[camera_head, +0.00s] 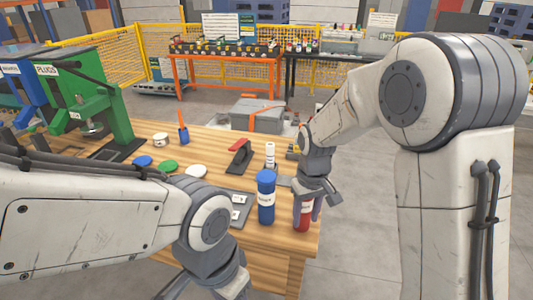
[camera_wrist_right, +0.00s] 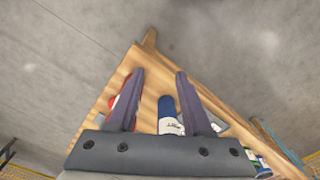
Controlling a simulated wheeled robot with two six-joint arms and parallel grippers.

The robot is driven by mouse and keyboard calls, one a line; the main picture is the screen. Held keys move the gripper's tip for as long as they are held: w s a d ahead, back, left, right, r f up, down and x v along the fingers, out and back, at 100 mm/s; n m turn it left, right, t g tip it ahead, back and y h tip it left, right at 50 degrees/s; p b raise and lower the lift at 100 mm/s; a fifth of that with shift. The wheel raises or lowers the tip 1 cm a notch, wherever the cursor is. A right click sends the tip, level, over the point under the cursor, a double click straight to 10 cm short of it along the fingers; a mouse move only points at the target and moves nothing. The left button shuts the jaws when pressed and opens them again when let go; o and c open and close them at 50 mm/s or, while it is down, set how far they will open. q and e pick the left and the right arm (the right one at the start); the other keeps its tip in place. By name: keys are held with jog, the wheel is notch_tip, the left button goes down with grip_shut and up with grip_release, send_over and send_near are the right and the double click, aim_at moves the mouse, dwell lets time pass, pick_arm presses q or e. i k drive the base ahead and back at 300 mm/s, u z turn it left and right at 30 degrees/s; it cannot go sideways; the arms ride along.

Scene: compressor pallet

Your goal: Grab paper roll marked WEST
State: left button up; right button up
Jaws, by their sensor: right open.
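A blue roll (camera_head: 266,197) with a white label stands upright near the table's front right corner. A red roll (camera_head: 302,222) with a white label stands to its right. The lettering is too small to read surely, so I cannot tell which one says WEST. My right gripper (camera_head: 318,203) is open, over and in front of the red roll, which it partly hides. In the right wrist view the gripper (camera_wrist_right: 155,85) has a blue item (camera_wrist_right: 167,108) with a white label between its fingers, apart from them. My left gripper (camera_head: 212,287) looks open, partly cut off at the bottom edge.
The wooden table (camera_head: 215,140) also holds a red-handled tool (camera_head: 240,155), a white stacked piece (camera_head: 270,155), and blue, green and white discs (camera_head: 168,166). A green press (camera_head: 90,95) stands at the left. Grey floor lies right of the table.

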aim_at(270, 145)
jog(key=u, duration=0.7)
jog(key=i, duration=1.4)
jog(key=z, duration=0.85)
